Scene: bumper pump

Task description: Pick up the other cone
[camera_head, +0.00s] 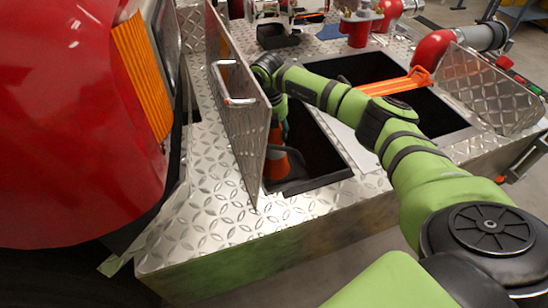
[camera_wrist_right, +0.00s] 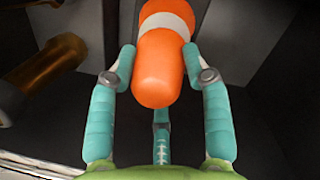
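An orange traffic cone with a pale band (camera_wrist_right: 162,60) lies between the fingers of my right gripper (camera_wrist_right: 160,62) in the right wrist view, its rounded tip toward the camera. The two side fingers flank it closely, and the third finger sits below the tip; the fingers look open, and firm contact is not clear. My right gripper (camera_head: 281,108) reaches down into that compartment and is mostly hidden. My left gripper is out of view.
The raised tread-plate lid (camera_head: 236,120) with a handle stands close left of my right arm. A second open compartment (camera_head: 440,112) lies to the right, with an orange strap-like piece (camera_head: 395,86) across it. Red pipe fittings (camera_head: 432,49) stand behind. A red vehicle body (camera_head: 75,120) fills the left.

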